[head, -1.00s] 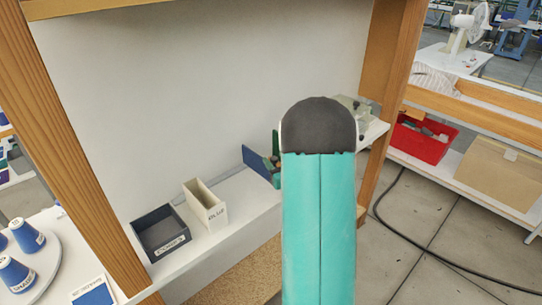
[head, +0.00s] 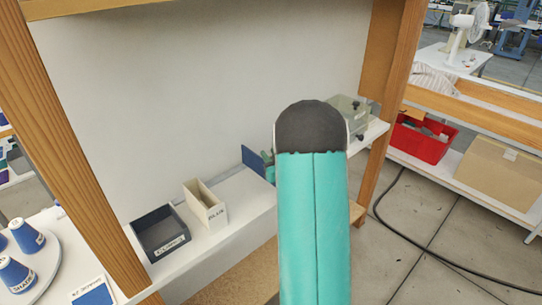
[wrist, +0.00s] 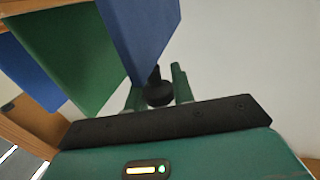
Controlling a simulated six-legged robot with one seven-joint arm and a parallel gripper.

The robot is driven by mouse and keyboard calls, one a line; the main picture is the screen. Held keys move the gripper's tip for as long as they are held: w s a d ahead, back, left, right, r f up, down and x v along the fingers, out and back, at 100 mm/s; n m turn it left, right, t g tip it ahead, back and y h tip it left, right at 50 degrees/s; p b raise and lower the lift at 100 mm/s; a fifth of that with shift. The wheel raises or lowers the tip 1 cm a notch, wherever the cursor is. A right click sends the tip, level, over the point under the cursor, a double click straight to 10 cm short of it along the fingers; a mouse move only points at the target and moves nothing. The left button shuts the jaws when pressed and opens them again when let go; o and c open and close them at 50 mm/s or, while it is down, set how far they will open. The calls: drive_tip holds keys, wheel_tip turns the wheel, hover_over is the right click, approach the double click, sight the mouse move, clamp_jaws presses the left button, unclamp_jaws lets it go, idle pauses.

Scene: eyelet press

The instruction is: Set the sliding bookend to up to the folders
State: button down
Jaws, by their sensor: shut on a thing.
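In the wrist view my gripper (wrist: 158,88) is shut on a black knob (wrist: 158,96), one teal finger on each side of it. The knob's stem runs up by the lower edge of a blue panel (wrist: 145,35), which looks like the sliding bookend; their join is not clear. A green folder (wrist: 75,60) and another blue folder (wrist: 28,70) stand to the left of this panel. In the head view a blue panel (head: 253,158) shows upright on the shelf, left of my arm. My arm hides the gripper's hold and most of the folders there.
On the shelf (head: 240,200), a dark open box (head: 160,236) and a cream upright holder (head: 205,204) stand to the left. A grey-green box (head: 350,115) stands at the right end. Wooden posts (head: 387,95) frame the shelf. Bare shelf lies between holder and blue panel.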

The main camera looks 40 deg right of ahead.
drive_tip(key=a, duration=1)
drive_tip(key=shift+s+a, duration=0.15)
drive_tip(key=shift+a+f, duration=0.1)
drive_tip(key=c, duration=1.2)
unclamp_jaws()
drive_tip(key=shift+a, duration=0.1)
